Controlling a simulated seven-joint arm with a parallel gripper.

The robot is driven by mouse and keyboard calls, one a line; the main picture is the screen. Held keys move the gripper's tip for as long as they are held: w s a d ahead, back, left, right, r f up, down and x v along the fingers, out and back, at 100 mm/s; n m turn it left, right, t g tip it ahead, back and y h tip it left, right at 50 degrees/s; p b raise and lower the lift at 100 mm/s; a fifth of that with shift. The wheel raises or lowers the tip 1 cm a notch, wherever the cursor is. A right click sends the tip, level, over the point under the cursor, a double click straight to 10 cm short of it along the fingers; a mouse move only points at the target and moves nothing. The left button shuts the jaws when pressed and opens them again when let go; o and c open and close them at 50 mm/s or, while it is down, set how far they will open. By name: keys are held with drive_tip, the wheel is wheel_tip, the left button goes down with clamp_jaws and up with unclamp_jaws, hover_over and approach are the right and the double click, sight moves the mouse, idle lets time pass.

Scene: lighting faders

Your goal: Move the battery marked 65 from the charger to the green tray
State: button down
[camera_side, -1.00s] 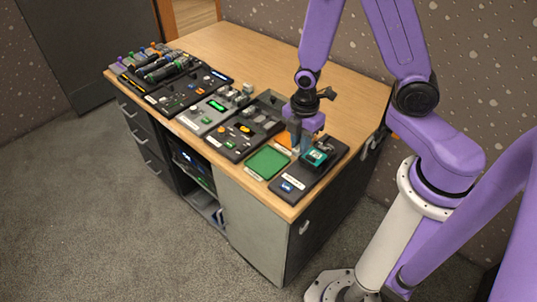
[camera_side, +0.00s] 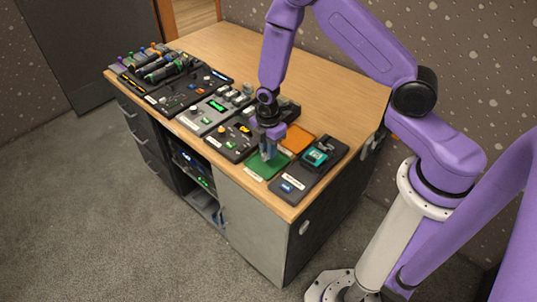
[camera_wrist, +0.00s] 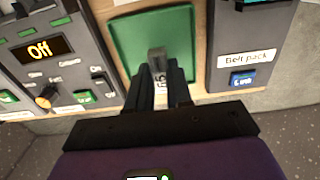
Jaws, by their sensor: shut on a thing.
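The green tray (camera_side: 256,167) lies near the desk's front edge; it also fills the top middle of the wrist view (camera_wrist: 125,40). My gripper (camera_side: 268,153) is over this tray, pointing down. In the wrist view my gripper (camera_wrist: 160,88) is shut on a small grey battery (camera_wrist: 157,60), which stands out between the fingertips against the green. A white label shows on it, but I cannot read a 65. I cannot tell whether the battery touches the tray floor.
An orange tray (camera_side: 297,138) lies behind the green one. A dark belt pack unit (camera_side: 292,185) with a teal screen stands to the right. Control panels (camera_side: 228,137) with knobs and lit displays stand close on the left. The back of the desk is clear.

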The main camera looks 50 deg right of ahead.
drive_tip(key=shift+s+f, duration=0.1)
drive_tip(key=shift+f, duration=1.3)
drive_tip(key=shift+f, duration=0.15)
drive_tip(key=c, duration=1)
unclamp_jaws()
